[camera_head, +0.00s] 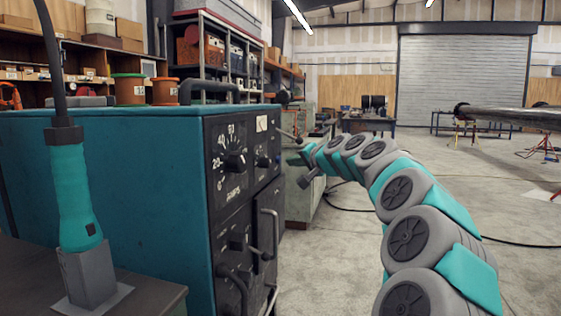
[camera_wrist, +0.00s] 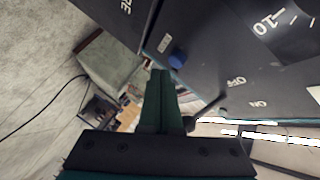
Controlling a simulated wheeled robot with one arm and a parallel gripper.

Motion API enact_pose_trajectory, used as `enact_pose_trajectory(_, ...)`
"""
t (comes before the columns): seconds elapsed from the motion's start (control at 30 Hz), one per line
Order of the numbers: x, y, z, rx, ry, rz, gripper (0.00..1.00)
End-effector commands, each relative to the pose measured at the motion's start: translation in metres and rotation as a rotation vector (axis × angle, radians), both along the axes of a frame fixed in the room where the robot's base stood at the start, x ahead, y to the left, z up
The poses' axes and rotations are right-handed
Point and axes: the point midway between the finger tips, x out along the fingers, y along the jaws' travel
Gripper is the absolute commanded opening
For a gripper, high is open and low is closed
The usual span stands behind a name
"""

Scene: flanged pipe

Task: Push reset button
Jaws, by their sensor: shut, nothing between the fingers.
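A small blue button (camera_wrist: 177,58) sits on the dark front panel of a teal machine in the wrist view. I cannot read a label for it. My gripper (camera_wrist: 160,73) has its green fingers pressed together and empty. Its tips are just left of and below the button in that view; whether they touch it, I cannot tell. In the head view my gripper (camera_head: 297,160) is in front of the machine's dark panel (camera_head: 222,205), at its far right side. The button cannot be made out there.
A toggle lever (camera_wrist: 207,108) marked ON and OFF projects close to the fingers. In the head view the panel has a dial knob (camera_head: 235,161) and a vertical handle (camera_head: 271,228). A teal torch (camera_head: 75,195) stands at the left. Open concrete floor lies right.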

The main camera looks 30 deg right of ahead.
Motion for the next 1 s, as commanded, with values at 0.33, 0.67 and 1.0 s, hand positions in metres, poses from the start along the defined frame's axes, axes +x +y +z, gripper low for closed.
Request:
enact_pose_trajectory(0.33, 0.0037, 0.0033, 0.0002, 0.000, 0.001, 0.001, 0.00)
enact_pose_trajectory(0.67, 0.0064, 0.0056, -0.0001, 0.000, 0.000, 0.000, 0.00)
enact_pose_trajectory(1.0, 0.0077, 0.0066, 0.0002, 0.000, 0.000, 0.000, 0.00)
